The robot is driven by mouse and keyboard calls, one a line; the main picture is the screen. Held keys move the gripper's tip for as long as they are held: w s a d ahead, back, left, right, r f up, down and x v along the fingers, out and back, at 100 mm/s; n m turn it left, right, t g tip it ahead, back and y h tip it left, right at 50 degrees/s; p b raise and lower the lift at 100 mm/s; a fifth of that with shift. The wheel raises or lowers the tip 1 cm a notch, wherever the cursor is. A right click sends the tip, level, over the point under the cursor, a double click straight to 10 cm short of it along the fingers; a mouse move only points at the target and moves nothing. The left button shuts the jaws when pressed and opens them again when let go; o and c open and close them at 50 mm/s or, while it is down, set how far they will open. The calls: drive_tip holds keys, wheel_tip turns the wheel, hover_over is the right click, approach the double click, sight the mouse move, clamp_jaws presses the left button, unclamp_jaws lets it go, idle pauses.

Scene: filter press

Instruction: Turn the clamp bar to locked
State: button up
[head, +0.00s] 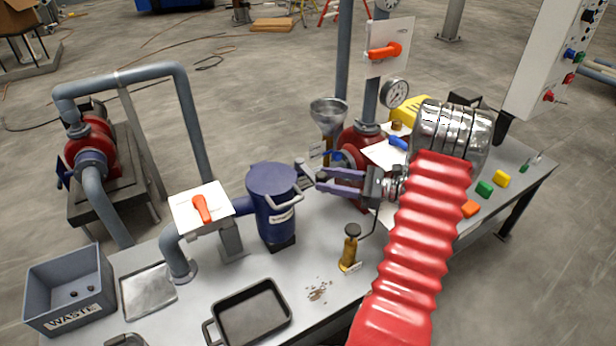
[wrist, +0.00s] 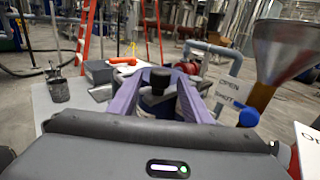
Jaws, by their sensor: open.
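A dark blue round vessel (head: 273,205) with a bright metal handle (head: 287,198) at its front stands in the middle of the bench in the head view. My gripper (head: 312,177) is just right of the vessel, its fingers pointing left and apart. In the wrist view the two purple fingers (wrist: 163,82) stand on either side of a black knob (wrist: 160,76), with a gap between them. The knob may belong to the clamp bar; I cannot tell whether a finger touches it. The bar itself is mostly hidden by the fingers.
A funnel (head: 328,118) stands behind my gripper. A brass valve with a black knob (head: 350,248) stands in front. A lever plate (head: 202,208), black pan (head: 250,312) and waste bin (head: 68,290) are to the left. The bench between pan and bin holds a flat tray (head: 148,291).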

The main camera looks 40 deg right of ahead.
sight(311, 172)
drive_tip(key=x, duration=0.6)
drive_tip(key=shift+w+a, duration=0.1)
drive_tip(key=shift+c, duration=0.2)
clamp_jaws()
idle(0.4)
